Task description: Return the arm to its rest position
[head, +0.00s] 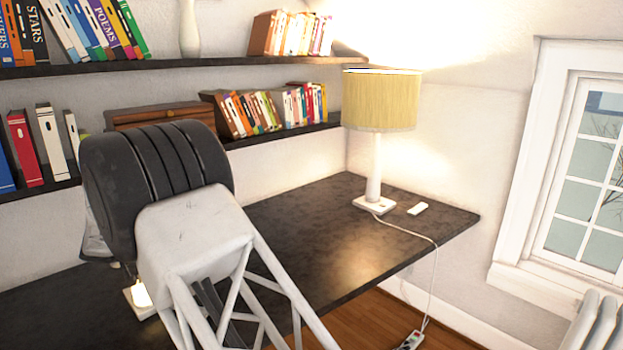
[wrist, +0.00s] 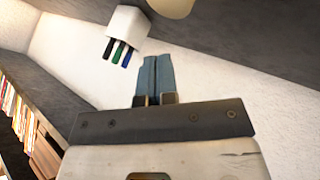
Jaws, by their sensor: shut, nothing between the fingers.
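My gripper (wrist: 153,62) shows in the wrist view, with its two blue-grey fingers together and nothing between them. It points toward the top of that picture, at a pale wall. In the head view my arm, a black ribbed part and a pale lattice link, fills the lower left and middle. The gripper itself cannot be made out there.
A dark desk (head: 330,235) carries a lit lamp (head: 380,100) and a small white object (head: 417,208). Shelves (head: 180,67) with books hang above. A white holder (wrist: 127,25) with several pens is near the fingers in the wrist view. A window (head: 590,180) is at right.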

